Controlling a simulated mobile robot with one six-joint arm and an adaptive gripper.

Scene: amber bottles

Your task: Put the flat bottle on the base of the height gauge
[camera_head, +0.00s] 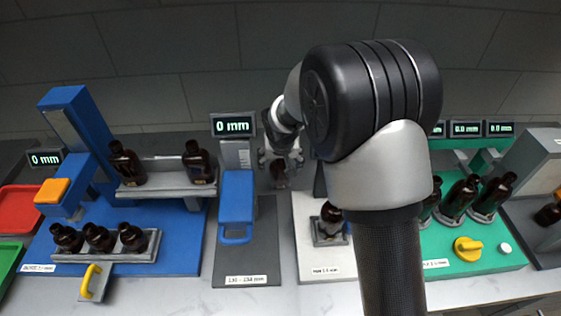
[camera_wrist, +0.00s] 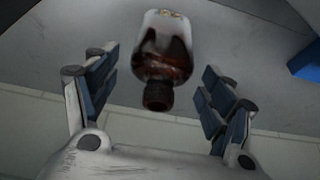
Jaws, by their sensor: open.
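The height gauge (camera_head: 237,195) has a blue carriage, a "0 mm" display and a dark grey base (camera_head: 262,255). A brown bottle (camera_head: 278,174), which I take for the flat bottle, is at the right rear of the base in the head view. In the wrist view this bottle (camera_wrist: 165,62) has a dark cap toward me and a pale lower part, with grey surface around it. My gripper (camera_head: 281,158) is open above it. In the wrist view its fingers (camera_wrist: 155,78) are apart on both sides of the bottle, with gaps. Whether the bottle's underside touches the base cannot be told.
A blue fixture (camera_head: 185,240) with several bottles stands left. Right of the base are a white plate (camera_head: 312,262) with a bottle (camera_head: 331,217) in a holder, and a green fixture (camera_head: 500,255) with more bottles. My arm hides part of the middle. The base's front is clear.

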